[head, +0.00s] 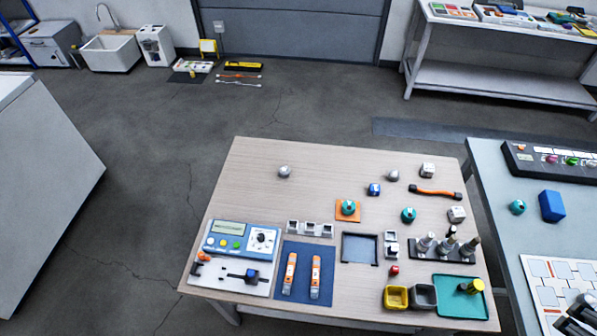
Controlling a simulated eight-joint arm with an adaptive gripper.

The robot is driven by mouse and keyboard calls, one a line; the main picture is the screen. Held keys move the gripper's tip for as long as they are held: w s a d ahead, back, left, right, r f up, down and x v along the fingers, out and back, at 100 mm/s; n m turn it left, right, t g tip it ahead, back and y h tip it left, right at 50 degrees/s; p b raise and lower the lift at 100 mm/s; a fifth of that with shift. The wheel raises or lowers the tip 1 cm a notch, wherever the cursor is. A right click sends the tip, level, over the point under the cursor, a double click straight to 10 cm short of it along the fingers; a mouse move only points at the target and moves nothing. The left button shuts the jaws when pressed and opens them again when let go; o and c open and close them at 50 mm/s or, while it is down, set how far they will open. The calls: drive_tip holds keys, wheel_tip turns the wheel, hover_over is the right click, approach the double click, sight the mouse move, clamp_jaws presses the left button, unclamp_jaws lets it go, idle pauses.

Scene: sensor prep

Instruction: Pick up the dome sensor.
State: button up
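Several small rounded objects could be the dome sensor; I cannot tell which one it is. A grey dome-shaped piece (284,172) sits alone near the back left of the wooden table (262,200). A second grey rounded piece (392,176) lies near the back right. A teal round piece (348,207) sits on an orange square pad, and another teal piece (408,215) stands to its right on the bare wood. A third teal piece (517,207) is on the grey table at the right. My gripper is not in view.
Upright silver-topped pieces (425,245) stand by a teal tray (447,303). A meter panel (240,240) and blue mat (291,288) fill the front left.

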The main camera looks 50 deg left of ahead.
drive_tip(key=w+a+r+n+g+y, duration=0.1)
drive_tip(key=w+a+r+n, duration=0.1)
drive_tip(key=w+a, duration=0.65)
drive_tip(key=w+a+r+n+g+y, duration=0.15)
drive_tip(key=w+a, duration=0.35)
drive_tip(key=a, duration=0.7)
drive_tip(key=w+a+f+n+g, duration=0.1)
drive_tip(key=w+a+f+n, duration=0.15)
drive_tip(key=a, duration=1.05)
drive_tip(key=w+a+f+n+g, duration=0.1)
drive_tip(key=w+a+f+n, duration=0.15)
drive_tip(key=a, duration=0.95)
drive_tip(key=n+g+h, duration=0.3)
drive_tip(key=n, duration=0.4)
hover_over(284, 171)
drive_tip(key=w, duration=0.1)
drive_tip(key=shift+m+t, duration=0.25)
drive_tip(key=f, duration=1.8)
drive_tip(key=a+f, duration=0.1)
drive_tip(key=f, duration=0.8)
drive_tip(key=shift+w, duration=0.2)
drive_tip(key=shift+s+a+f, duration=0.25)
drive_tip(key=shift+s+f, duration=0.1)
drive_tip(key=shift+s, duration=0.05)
